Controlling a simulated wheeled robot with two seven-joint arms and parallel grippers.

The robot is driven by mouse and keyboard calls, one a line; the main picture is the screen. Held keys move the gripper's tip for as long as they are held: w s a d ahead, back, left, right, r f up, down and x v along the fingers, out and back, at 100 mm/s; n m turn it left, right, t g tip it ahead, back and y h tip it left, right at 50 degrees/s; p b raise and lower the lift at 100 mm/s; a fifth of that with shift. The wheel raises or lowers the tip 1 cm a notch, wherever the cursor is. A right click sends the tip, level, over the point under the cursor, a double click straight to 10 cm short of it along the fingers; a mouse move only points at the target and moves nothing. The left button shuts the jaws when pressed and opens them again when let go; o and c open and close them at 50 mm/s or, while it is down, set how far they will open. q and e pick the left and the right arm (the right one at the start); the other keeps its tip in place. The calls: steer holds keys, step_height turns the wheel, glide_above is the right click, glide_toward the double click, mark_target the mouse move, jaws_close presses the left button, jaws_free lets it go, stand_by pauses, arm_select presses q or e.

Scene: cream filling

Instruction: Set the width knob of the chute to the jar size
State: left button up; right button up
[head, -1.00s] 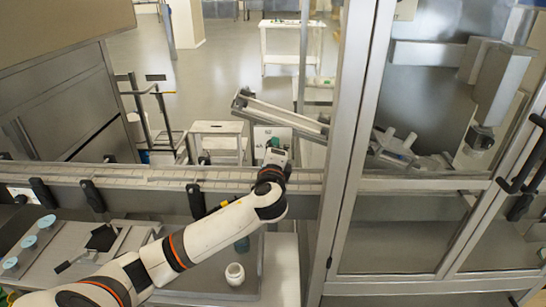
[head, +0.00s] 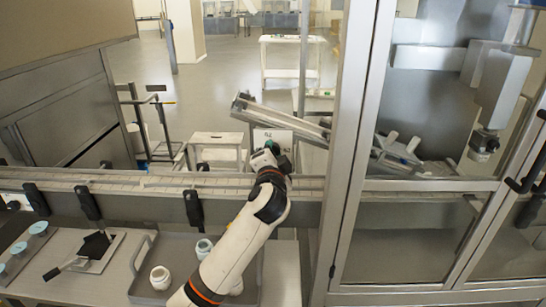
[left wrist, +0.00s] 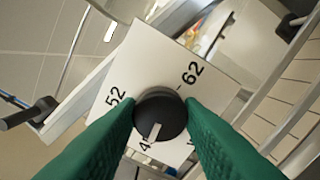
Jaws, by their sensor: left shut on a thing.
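The width knob (left wrist: 160,116) is dark and round with a white pointer, on a white dial plate (left wrist: 150,62) in the left wrist view. The plate carries the numbers 52 and 62 and a third, partly hidden, starting with 4. The pointer is turned toward that third number. My left gripper (left wrist: 163,118) is shut on the knob, a green finger on each side. In the head view the left gripper (head: 275,158) is in front of the plate (head: 272,138), below the sloping chute (head: 285,120), and hides the knob. My right gripper is out of view.
A white jar (head: 160,278) and a second jar (head: 203,249) stand in the grey tray (head: 144,292); my left arm partly covers another (head: 236,287). A conveyor (head: 130,181) runs across in front of the chute. A metal-framed glass cabinet (head: 345,170) stands at the right.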

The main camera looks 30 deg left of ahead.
arm_select(q)
steer(key=shift+n, duration=0.4)
steer(key=o, duration=1)
steer(key=b+v, duration=0.1)
steer(key=v, duration=1.1)
steer(key=shift+b, duration=0.35)
steer(key=shift+s+f, duration=0.1)
